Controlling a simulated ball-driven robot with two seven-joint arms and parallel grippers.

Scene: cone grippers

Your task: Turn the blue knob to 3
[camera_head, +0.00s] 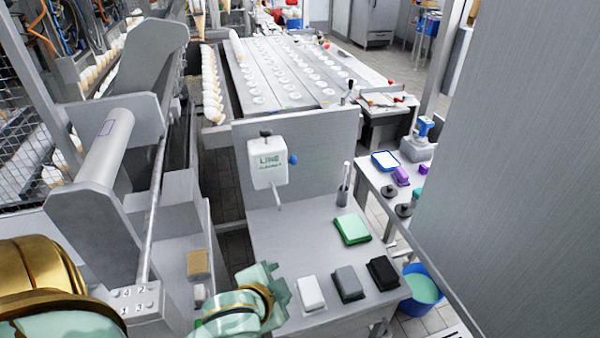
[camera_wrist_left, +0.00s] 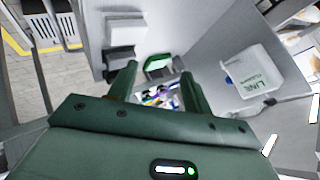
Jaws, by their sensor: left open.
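The blue knob (camera_head: 293,160) sticks out from the right side of a white box (camera_head: 267,163) on the upright grey panel. The box carries green lettering. In the left wrist view the knob (camera_wrist_left: 228,79) shows as a small blue spot at the box's edge; its setting cannot be read. My left gripper (camera_wrist_left: 158,72) is open, with nothing seen between its green fingers, and apart from the knob. In the head view my green left wrist is low in the picture, in front of the grey bench and below the box. My right gripper is not in view.
The grey bench (camera_head: 290,235) bears a green block (camera_head: 352,229), white, grey and black blocks at its front, and a cup with a rod (camera_head: 343,190). A metal block with the figures 1 to 4 (camera_head: 135,303) is at lower left. A tall grey panel (camera_head: 510,150) fills the right.

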